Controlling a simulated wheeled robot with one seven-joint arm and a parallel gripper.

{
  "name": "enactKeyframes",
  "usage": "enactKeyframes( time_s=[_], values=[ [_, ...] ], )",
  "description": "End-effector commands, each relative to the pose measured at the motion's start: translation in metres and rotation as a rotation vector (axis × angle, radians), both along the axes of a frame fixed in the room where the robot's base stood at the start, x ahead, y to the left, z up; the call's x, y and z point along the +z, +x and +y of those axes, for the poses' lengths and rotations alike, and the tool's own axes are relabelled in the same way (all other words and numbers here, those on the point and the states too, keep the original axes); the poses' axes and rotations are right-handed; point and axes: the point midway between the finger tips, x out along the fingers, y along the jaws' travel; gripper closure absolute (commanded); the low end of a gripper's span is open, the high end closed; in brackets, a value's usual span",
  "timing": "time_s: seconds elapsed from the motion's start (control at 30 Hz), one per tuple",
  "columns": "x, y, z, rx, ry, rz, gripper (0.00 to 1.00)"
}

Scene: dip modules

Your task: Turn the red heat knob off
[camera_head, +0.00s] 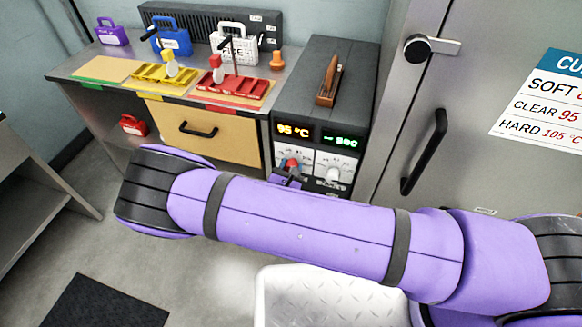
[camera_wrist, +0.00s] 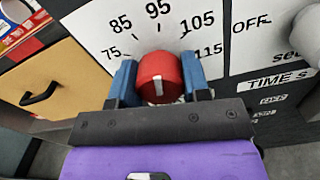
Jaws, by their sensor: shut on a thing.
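The red heat knob (camera_wrist: 160,76) is on the white dial panel at the front of the dark oven unit (camera_head: 322,95). In the wrist view, my gripper (camera_wrist: 160,84) has its two blue fingers on either side of the knob and is shut on it. The dial shows 75, 85, 95, 105 and 115 around the knob, with a white mark on the knob's face. An OFF label (camera_wrist: 250,23) is on the panel to the right. In the head view the knob (camera_head: 290,162) is small and partly hidden by my gripper (camera_head: 288,172). The display (camera_head: 295,131) reads 95 °C.
A white knob (camera_head: 332,175) sits right of the red one. A drawer with a black handle (camera_head: 198,130) is on the left, and a grey door with a black handle (camera_head: 424,152) on the right. Coloured trays (camera_head: 235,90) stand on the bench. My arm crosses the foreground.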

Motion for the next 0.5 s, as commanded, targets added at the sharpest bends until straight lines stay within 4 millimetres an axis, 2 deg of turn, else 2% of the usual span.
enactKeyframes(
  time_s=[0.5],
  values=[
    [-0.0003, -0.0002, -0.0002, -0.001, -0.407, 0.148, 0.8]
  ],
)
